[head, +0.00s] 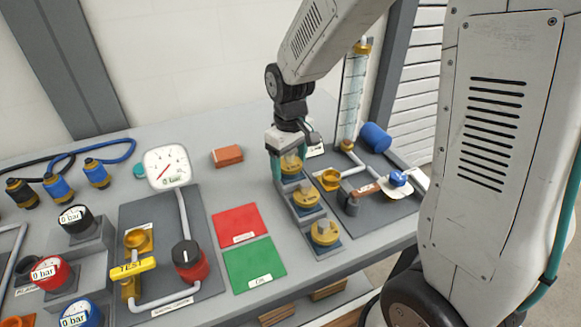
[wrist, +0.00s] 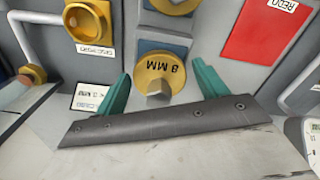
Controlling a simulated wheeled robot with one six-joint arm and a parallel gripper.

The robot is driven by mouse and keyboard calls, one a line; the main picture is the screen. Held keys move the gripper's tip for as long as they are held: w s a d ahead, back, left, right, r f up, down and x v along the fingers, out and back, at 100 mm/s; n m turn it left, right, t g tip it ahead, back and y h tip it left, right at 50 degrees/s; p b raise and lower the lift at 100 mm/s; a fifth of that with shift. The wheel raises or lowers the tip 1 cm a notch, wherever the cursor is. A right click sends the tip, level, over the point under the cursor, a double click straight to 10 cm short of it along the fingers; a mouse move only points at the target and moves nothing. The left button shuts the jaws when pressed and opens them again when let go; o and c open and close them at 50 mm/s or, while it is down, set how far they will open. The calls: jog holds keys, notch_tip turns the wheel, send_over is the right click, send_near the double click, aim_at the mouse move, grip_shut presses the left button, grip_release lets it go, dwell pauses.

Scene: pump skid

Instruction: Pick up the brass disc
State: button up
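Several brass discs stand on a grey stepped rack, one per step on blue pads. The farthest disc (head: 291,163) is under my gripper; in the wrist view it is a brass disc marked "8 MM" (wrist: 162,66) with a stub in front. The middle disc (head: 305,196) and the nearest disc (head: 324,233) stand clear of my gripper. My gripper (head: 288,168) points down over the far step. Its teal fingers (wrist: 162,88) are open, one on each side of the 8 MM disc, with gaps visible. Which disc the task means is not marked.
A red mat (head: 238,226) and a green mat (head: 254,265) lie left of the rack. A pipe assembly with a brass cup (head: 329,180) stands close right of it. A round gauge (head: 168,167) and a red-brown block (head: 228,156) are farther left.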

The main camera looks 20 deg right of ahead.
aim_at(290, 153)
jog(key=c, duration=0.8)
jog(key=shift+c, duration=0.3)
jog(key=shift+r, duration=0.15)
jog(key=shift+r, duration=0.6)
notch_tip(290, 153, up, 2)
jog(key=shift+r, duration=0.2)
jog(key=s+a+r, duration=0.1)
jog(key=s+a, duration=0.3)
jog(key=s, duration=1.1)
jog(key=shift+s, duration=0.25)
jog(key=shift+s+d, duration=0.1)
jog(key=shift+d, duration=0.05)
